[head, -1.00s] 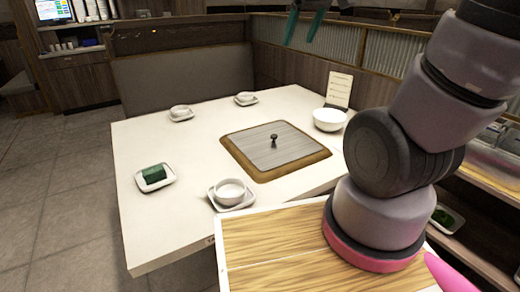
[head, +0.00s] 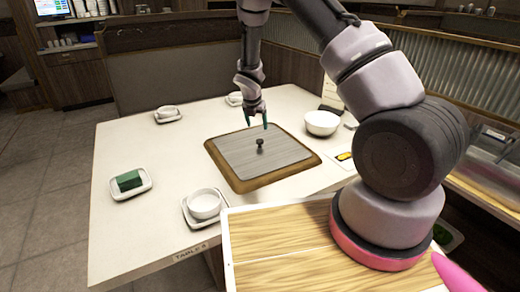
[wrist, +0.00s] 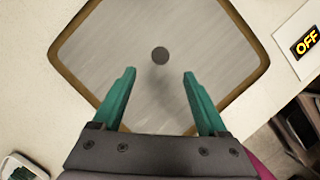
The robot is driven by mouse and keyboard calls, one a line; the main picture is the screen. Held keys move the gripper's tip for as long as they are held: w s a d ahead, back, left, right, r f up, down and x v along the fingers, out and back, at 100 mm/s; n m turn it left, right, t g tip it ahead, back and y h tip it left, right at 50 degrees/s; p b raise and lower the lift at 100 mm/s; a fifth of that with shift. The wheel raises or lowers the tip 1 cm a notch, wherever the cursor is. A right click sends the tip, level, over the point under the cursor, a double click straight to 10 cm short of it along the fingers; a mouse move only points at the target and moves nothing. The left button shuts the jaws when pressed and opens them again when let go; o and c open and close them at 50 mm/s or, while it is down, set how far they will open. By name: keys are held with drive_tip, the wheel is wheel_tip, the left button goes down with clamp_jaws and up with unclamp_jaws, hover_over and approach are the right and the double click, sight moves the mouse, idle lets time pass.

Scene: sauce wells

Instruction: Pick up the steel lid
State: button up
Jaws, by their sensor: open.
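The steel lid (head: 280,160) is a flat grey square plate with a dark round knob (head: 260,143) at its middle. It lies in a wooden frame (head: 262,184) set in the white table. In the wrist view the lid (wrist: 190,90) fills the upper middle and its knob (wrist: 160,54) shows from above. My gripper (head: 257,125) hangs above the lid, pointing down, with its green fingers apart. In the wrist view the open gripper (wrist: 159,72) has nothing between its fingers, and the knob lies a little beyond the fingertips, near the midline between them.
A white bowl (head: 321,123) stands right of the lid. A saucer with a cup (head: 204,204) sits at the front, and a dish holds a green block (head: 129,180) at left. Two more small cups stand at the back.

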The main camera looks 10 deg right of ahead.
sight(260, 140)
drive_tip(key=shift+n, duration=0.3)
drive_tip(key=x, duration=0.6)
drive_tip(key=shift+s+a+f, duration=0.15)
drive_tip(key=shift+a+f, duration=0.05)
drive_tip(key=x, duration=0.5)
drive_tip(key=shift+d+f, duration=0.25)
clamp_jaws()
